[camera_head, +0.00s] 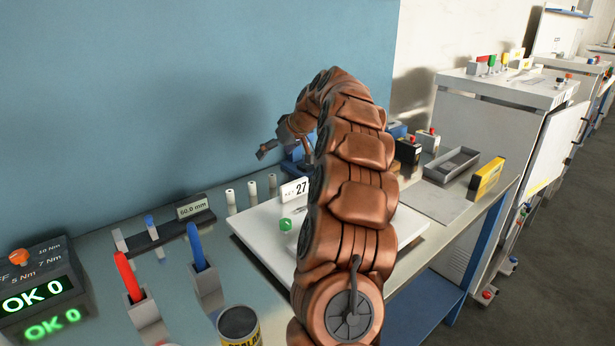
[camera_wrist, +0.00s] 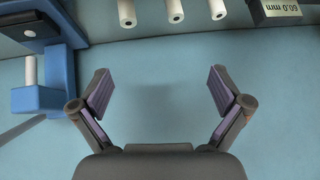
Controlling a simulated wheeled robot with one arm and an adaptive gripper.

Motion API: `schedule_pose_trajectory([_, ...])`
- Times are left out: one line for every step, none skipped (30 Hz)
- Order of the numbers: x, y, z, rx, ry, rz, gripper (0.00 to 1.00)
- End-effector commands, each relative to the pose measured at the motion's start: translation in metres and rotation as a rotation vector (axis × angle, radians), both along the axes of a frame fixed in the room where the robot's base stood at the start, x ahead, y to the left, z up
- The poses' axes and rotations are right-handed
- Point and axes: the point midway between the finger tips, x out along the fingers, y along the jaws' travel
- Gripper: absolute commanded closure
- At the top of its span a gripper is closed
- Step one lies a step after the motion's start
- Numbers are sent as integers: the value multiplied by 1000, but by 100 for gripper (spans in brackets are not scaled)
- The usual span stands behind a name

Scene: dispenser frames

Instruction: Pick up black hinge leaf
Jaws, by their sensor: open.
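I cannot make out a black hinge leaf in either view; my copper-coloured arm hides part of the bench in the head view. My gripper (camera_wrist: 160,92) is open in the wrist view, its two purple-padded fingers wide apart with nothing between them. Beyond them is only the plain blue wall. In the head view my gripper (camera_head: 268,148) is held above the back of the bench, pointing left. A white board (camera_head: 268,246) lies on the bench below my arm, with a card reading 27 (camera_head: 295,190) and a green knob (camera_head: 286,225).
White cylinders (camera_head: 231,201) stand in a row near the wall. A dark rail (camera_head: 165,238), red-handled tool (camera_head: 125,273), blue-handled tool (camera_head: 196,246) and dark can (camera_head: 238,324) are left. A grey tray (camera_head: 451,164) and yellow box (camera_head: 486,178) are right. A blue fixture (camera_wrist: 42,97) is near my gripper.

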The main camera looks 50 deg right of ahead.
Motion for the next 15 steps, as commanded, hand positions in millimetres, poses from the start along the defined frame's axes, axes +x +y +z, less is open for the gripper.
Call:
schedule_pose_trajectory([-2,-32,-18,-18,-17,-31,0])
schedule_pose_trajectory([-4,-47,-22,-33,-29,-42,0])
schedule_pose_trajectory([-6,-67,-27,-51,-42,-59,0])
schedule_pose_trajectory([-9,-81,-31,-63,-50,-71,0])
schedule_pose_trajectory([-11,-93,-35,-75,-57,-80,0])
schedule_pose_trajectory([-14,-108,-38,-92,-67,-92,0])
schedule_pose_trajectory([-17,-119,-40,-104,-73,-101,0])
schedule_pose_trajectory([-20,-128,-43,-114,-77,-109,0])
schedule_pose_trajectory([-22,-138,-47,-124,-80,-116,0])
schedule_pose_trajectory([-24,-144,-49,-131,-83,-122,0])
schedule_pose_trajectory([-26,-149,-50,-137,-86,-126,0])
schedule_pose_trajectory([-28,-155,-50,-145,-89,-131,0])
schedule_pose_trajectory([-29,-158,-50,-149,-91,-133,0])
schedule_pose_trajectory([-30,-160,-50,-152,-93,-135,0])
schedule_pose_trajectory([-29,-162,-51,-155,-94,-136,0])
